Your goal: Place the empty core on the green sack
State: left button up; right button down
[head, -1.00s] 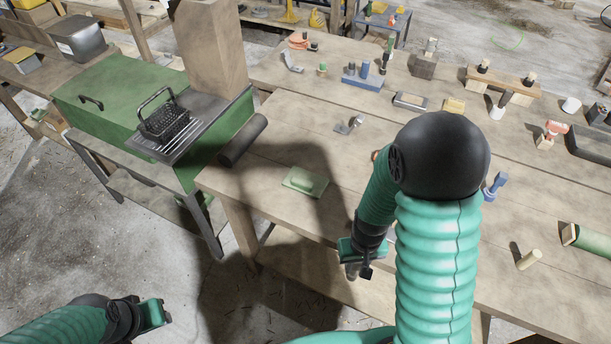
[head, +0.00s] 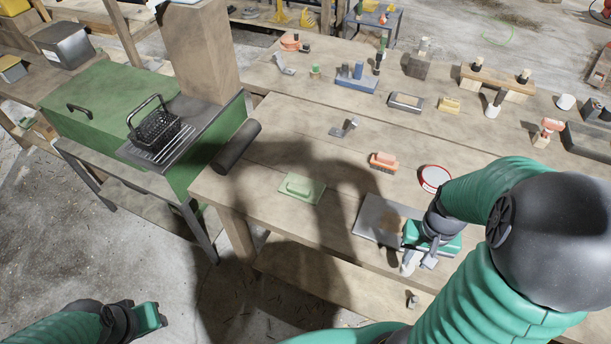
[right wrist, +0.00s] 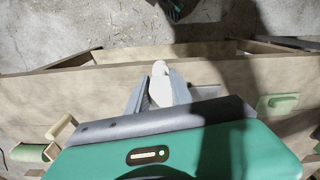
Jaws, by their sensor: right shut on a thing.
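My right gripper (head: 418,264) is at the near edge of the workbench. It is shut on a small white piece, which looks like the empty core (right wrist: 160,85) and shows between the fingers in the right wrist view. In the head view the white core (head: 407,268) hangs below the gripper, partly hidden. I cannot make out a green sack for certain. A green rounded thing (right wrist: 28,152) lies at the left edge of the right wrist view; my arm covers that area in the head view. My left gripper (head: 150,318) is low at the left over the floor, its fingers unclear.
A grey plate (head: 372,218) lies beside the right gripper. A light green float (head: 302,188), an orange brush (head: 384,162) and a red-rimmed round tin (head: 434,178) lie on the workbench (head: 270,150). A green cabinet (head: 100,105) with a black basket stands left.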

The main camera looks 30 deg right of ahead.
aim_at(304, 182)
jog(key=i, duration=0.9)
